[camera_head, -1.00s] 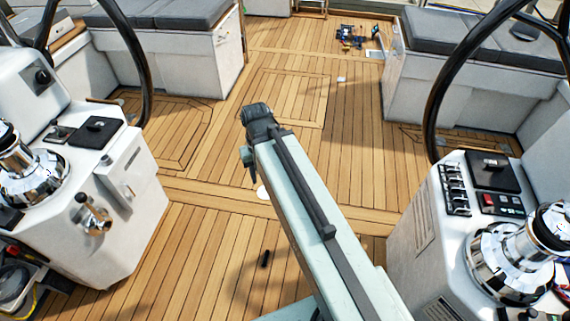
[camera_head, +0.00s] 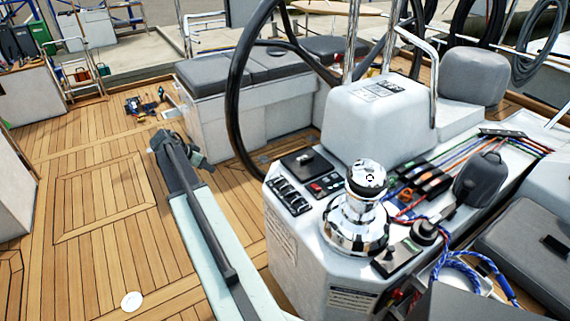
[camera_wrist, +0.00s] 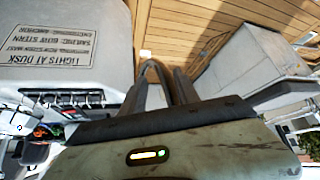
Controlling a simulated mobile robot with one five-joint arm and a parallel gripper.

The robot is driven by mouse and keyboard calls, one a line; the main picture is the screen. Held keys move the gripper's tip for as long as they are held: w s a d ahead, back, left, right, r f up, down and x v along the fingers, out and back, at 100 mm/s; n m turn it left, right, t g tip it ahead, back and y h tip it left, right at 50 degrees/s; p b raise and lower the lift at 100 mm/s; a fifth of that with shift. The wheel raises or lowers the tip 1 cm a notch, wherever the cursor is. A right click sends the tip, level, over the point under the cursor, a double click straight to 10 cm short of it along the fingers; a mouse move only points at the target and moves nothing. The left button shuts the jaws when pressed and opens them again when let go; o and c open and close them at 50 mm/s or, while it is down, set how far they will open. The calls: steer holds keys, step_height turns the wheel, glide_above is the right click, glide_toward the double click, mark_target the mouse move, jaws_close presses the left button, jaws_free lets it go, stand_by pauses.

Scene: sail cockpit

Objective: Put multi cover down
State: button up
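I cannot single out the multi cover for sure. On the console (camera_head: 285,240) a black square panel (camera_head: 303,161) lies flat behind a row of switches (camera_head: 289,196). A pale pod (camera_head: 384,106) with a printed top stands behind it. My gripper (camera_head: 172,138) is at the end of my raised arm, left of the console and over the wooden deck, apart from both. In the wrist view its dark fingers (camera_wrist: 162,72) point toward the deck and slant close together. No object shows clearly between them. The console's lettered front (camera_wrist: 55,45) is at the left there.
A steering wheel (camera_head: 240,85) rises between my arm and the console. A chrome winch (camera_head: 357,218) and coloured ropes (camera_head: 440,175) crowd the console's right side. A cushioned bench (camera_head: 250,75) stands behind. The wooden deck (camera_head: 95,235) on the left is largely clear.

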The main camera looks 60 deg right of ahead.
steer(key=s+d+m+g, duration=0.2)
steer(key=s+d+m, duration=0.1)
steer(key=s+d, duration=1.3)
steer(key=m+g, duration=0.1)
steer(key=m, duration=0.1)
glide_toward(305, 159)
steer(key=shift+s+d+f+y, duration=0.15)
steer(key=shift+s+d, duration=0.05)
steer(key=shift+d, duration=0.2)
steer(key=shift+s+d+f+y, duration=0.15)
steer(key=shift+s+d+f, duration=0.05)
steer(key=shift+d, duration=0.2)
steer(key=shift+b+x, duration=1.2)
steer(key=shift+x, duration=0.05)
steer(key=shift+f, duration=0.15)
steer(key=b+x, duration=0.4)
steer(key=x, duration=0.1)
steer(key=shift+d, duration=0.15)
jaws_close()
